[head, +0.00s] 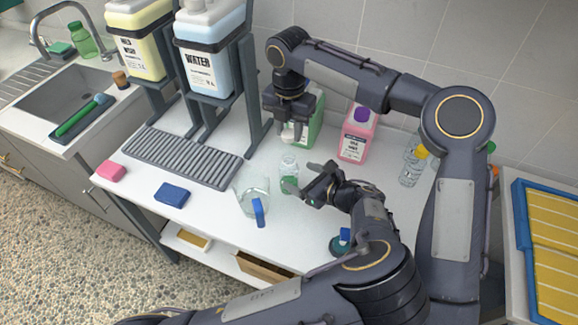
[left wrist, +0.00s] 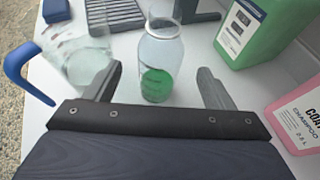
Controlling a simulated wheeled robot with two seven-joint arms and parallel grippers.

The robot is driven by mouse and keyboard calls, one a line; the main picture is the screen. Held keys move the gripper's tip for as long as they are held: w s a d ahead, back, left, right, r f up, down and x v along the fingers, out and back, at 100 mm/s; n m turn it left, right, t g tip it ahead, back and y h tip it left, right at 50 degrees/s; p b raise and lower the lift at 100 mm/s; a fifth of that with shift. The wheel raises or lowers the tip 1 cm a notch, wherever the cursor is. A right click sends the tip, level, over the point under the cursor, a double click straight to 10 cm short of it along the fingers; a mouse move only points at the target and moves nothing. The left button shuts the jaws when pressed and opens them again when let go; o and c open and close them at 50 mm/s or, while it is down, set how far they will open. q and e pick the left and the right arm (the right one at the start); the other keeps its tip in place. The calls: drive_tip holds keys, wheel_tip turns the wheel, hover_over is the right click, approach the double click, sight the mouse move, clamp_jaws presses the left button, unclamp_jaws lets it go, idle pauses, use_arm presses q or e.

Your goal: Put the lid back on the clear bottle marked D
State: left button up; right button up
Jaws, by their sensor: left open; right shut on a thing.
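A clear bottle (head: 289,172) with green liquid in its lower part stands upright on the white counter. Its top looks open, and no letter D is legible on it. In the left wrist view the bottle (left wrist: 160,62) stands between the spread fingers of my left gripper (left wrist: 158,86), with gaps on both sides. In the head view my left gripper (head: 304,179) is open just right of the bottle. My right gripper (head: 291,122) is shut on a small whitish thing, seemingly the lid (head: 291,133), held above and apart from the bottle. The fingers partly hide it.
A clear jug with a blue handle (head: 258,212) stands left of the bottle. A green container (head: 311,125) and a pink bottle (head: 357,136) stand behind. A clear bottle with a yellow cap (head: 412,168) is at right. A blue sponge (head: 171,194) lies near the front edge.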

idle(0.3)
use_arm(q)
drive_tip(key=shift+x, duration=3.8)
use_arm(e)
drive_tip(key=shift+a+r, duration=0.1)
use_arm(q)
drive_tip(key=shift+c, duration=0.2)
drive_tip(key=c, duration=1.4)
drive_tip(key=shift+s+d, duration=0.15)
drive_tip(key=shift+c, duration=0.2)
use_arm(e)
hover_over(289, 157)
drive_tip(key=shift+w+f, duration=0.1)
drive_tip(key=shift+f, duration=2.5)
